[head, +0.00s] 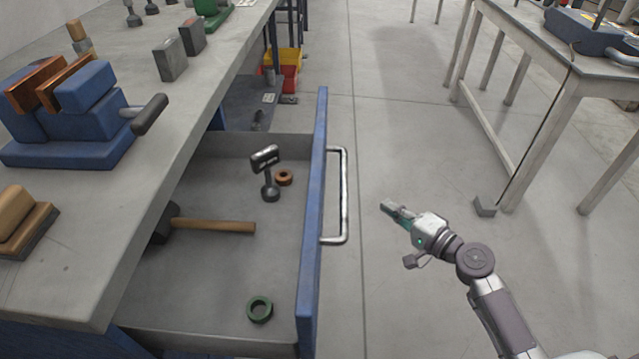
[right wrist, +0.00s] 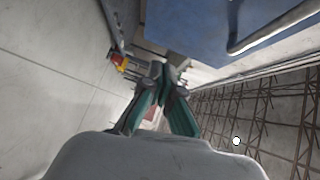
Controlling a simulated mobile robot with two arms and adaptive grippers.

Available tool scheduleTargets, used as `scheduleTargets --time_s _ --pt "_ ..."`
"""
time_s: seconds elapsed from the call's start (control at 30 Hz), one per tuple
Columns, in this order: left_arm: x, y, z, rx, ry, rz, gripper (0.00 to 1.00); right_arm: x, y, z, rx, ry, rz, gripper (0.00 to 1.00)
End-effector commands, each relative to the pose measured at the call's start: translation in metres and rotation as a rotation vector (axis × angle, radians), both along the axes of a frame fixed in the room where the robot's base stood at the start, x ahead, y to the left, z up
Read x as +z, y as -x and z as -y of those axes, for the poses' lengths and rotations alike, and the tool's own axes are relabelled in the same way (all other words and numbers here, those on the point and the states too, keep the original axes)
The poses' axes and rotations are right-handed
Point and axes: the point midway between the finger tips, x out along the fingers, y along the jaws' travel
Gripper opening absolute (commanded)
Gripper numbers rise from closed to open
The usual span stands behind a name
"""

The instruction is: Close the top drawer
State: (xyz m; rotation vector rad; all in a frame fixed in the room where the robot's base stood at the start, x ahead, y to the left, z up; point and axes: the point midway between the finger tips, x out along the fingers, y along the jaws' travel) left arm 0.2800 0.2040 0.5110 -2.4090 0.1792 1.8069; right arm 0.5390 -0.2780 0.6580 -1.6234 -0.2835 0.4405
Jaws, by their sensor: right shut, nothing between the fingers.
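The top drawer (head: 313,240) stands pulled out from under the workbench, with its blue front facing right. A metal bar handle (head: 344,195) is fixed to that front. In the right wrist view the blue front (right wrist: 215,25) and part of the handle (right wrist: 275,30) show at the top. My right gripper (head: 386,206) is shut and empty, to the right of the handle and apart from it. Its fingers also show in the right wrist view (right wrist: 168,72). My left gripper is in neither view.
Inside the drawer lie a hammer (head: 215,226), a dark metal tool (head: 268,175), a copper ring (head: 284,178) and a green ring (head: 260,309). A blue vise (head: 75,120) stands on the workbench (head: 180,110). A table (head: 560,80) stands at right. Open floor lies between.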

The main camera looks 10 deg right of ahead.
Motion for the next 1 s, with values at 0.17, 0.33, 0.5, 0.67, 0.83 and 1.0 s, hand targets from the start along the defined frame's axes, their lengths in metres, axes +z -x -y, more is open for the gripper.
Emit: scheduleTargets --time_s 0.17,0.33,0.5,0.67,0.83,1.0 --pt "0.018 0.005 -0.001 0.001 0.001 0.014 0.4 0.038 0.001 -0.009 0.046 -0.096 0.069 0.0" --pt "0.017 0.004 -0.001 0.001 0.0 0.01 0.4 0.044 -0.011 -0.016 0.049 -0.107 0.076 0.0" --pt "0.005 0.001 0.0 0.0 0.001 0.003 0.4 0.045 -0.04 -0.032 0.049 -0.108 0.075 0.0" --pt "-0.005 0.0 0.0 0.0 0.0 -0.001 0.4 0.044 -0.071 -0.05 0.049 -0.107 0.075 0.0" --pt "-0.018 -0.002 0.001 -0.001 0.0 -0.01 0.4 0.044 -0.09 -0.072 0.051 -0.106 0.071 0.0" --pt "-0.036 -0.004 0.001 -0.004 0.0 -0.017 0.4 0.042 -0.095 -0.09 0.048 -0.105 0.071 0.0"
